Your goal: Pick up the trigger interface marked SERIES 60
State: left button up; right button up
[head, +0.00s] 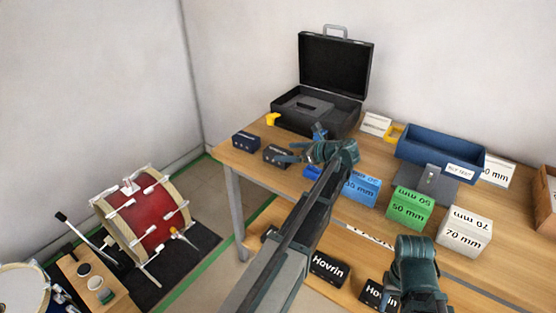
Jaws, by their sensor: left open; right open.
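Two small dark boxes with knobs or jacks on their fronts stand at the left end of the wooden table. One is a navy box (246,141); the other is a dark grey box (275,156) to its right. They look like the trigger interfaces, but their markings are too small to read, so I cannot tell which is SERIES 60. My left gripper (292,152) is open, its fingers pointing left close beside the grey box and partly overlapping it in the view. I cannot tell whether they touch. My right gripper (414,243) is open and empty near the table's front edge.
An open black case (318,104) stands behind the boxes, with a yellow item (272,119) beside it. Blue (362,189), green (409,208) and white (464,233) boxes line the table to the right, before a blue bin (440,148). A drum (146,217) stands on the floor left.

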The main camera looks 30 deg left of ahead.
aim_at(281, 152)
pick_arm(q)
jog(key=shift+a+f, duration=0.3)
jog(key=b+x, duration=0.2)
jog(key=x, duration=0.2)
jog(key=shift+w+a+f, duration=0.1)
jog(key=shift+a+f, duration=0.05)
jog(key=shift+a, duration=0.05)
jog(key=shift+c, duration=0.3)
grip_shut()
